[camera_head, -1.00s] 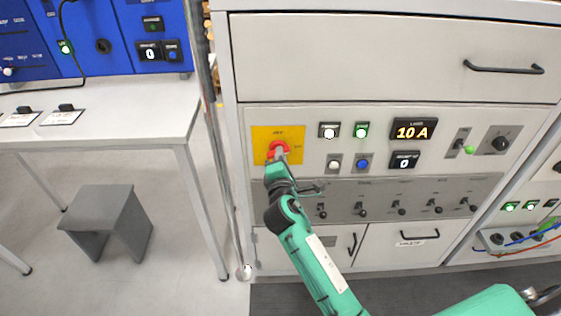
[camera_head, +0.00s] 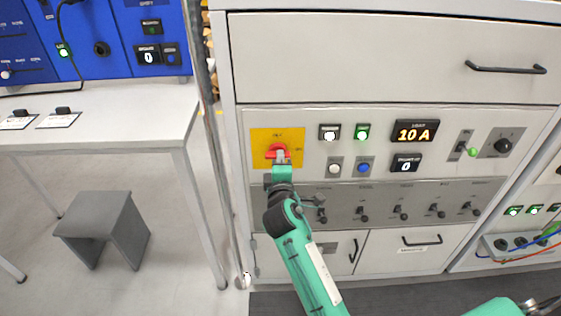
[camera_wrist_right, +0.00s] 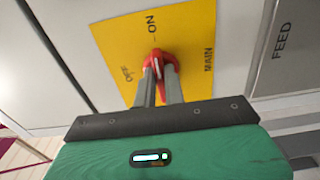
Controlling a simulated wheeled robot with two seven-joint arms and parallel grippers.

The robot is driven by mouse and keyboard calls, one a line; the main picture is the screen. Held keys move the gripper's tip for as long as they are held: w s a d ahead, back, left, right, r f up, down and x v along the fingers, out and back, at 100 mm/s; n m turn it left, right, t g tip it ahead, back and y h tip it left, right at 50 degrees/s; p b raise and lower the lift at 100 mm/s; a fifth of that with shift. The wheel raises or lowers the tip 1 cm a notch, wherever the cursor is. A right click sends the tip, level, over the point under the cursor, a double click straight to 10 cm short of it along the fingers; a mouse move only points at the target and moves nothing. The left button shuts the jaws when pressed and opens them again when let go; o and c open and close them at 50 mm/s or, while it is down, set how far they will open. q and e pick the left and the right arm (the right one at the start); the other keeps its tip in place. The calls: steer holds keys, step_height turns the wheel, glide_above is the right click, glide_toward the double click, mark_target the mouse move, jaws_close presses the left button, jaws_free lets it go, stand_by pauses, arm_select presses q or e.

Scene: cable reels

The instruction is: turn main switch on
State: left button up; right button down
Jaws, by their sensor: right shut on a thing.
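The main switch is a red rotary handle (camera_head: 276,148) on a yellow plate (camera_head: 295,134) at the left of the cabinet's control panel. In the right wrist view the handle (camera_wrist_right: 169,62) has one end toward the word ON on the yellow plate (camera_wrist_right: 190,32); OFF stands to the left and MAIN to the right. My right gripper (camera_head: 280,157) comes at the handle from below. In the right wrist view its two grey fingers (camera_wrist_right: 160,78) are shut on the handle, which they partly hide. My left gripper is not in view.
A lit 10 A display (camera_head: 415,131), buttons and a rotary knob (camera_head: 502,146) sit right of the switch. A row of small levers (camera_head: 400,212) runs below. A drawer (camera_head: 380,60) is above. A grey stool (camera_head: 103,225) and table (camera_head: 120,120) stand left.

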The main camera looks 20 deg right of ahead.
steer(key=c, duration=1.5)
jaws_free()
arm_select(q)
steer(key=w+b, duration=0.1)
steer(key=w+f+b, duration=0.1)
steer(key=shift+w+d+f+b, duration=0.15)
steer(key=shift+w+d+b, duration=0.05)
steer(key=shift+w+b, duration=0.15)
arm_select(e)
steer(key=v, duration=1.4)
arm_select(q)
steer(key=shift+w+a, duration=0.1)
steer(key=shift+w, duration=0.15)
arm_select(e)
steer(key=shift+w, duration=0.1)
